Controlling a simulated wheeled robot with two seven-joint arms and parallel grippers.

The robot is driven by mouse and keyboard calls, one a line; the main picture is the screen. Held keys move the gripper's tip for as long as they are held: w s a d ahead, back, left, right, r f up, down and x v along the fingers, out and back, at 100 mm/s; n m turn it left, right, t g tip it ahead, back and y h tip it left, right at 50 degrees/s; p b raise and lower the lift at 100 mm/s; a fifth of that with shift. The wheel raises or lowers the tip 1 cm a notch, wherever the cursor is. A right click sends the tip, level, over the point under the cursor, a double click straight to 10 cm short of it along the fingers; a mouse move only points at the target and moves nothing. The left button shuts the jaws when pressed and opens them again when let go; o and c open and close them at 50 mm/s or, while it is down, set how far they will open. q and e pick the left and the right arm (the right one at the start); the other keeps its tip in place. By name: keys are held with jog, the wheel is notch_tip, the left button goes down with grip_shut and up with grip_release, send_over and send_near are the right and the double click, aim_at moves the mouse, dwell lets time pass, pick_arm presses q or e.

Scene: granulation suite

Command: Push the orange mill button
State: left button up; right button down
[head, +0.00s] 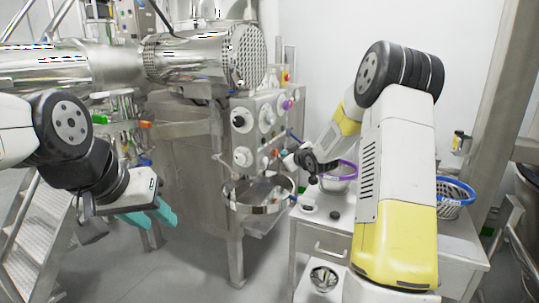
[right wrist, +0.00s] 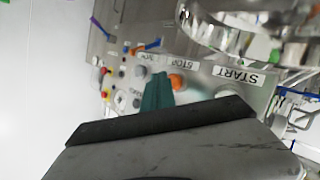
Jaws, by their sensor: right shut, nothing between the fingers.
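The orange mill button (right wrist: 178,82) sits on the machine's control panel, beside the STOP label in the right wrist view. My right gripper (right wrist: 157,92) is shut and empty. Its teal fingertips point at the panel and appear just left of the orange button; I cannot tell whether they touch anything. In the head view my right arm reaches to the panel (head: 243,122), and its wrist hides part of the panel's right side. My left gripper (head: 155,216) hangs at the left, away from the panel, with teal fingers partly overlapping and nothing visible in them.
A white START button (right wrist: 228,91) lies right of the orange button. A steel bowl (head: 245,208) juts out below the panel. Metal steps (head: 35,235) are at left.

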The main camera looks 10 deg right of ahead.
jog(key=shift+d, duration=0.1)
jog(key=s+d, duration=0.1)
jog(key=d, duration=0.1)
jog(key=s+d, duration=0.2)
dwell(0.6)
dwell(0.5)
jog(key=s+a+r+m+g+h, duration=0.1)
jog(key=s+r+m+g+h, duration=0.1)
jog(key=s+r, duration=0.55)
jog(key=s+a+m+g, duration=0.2)
jog(key=s+a+g, duration=0.1)
jog(key=s, duration=1.4)
jog(key=s+a+m+g+y, duration=0.1)
jog(key=s+a+m+g, duration=0.2)
jog(key=s, duration=1.4)
jog(key=shift+s+a+r, duration=0.15)
jog(key=shift+s+a, duration=0.25)
jog(key=shift+a, duration=0.65)
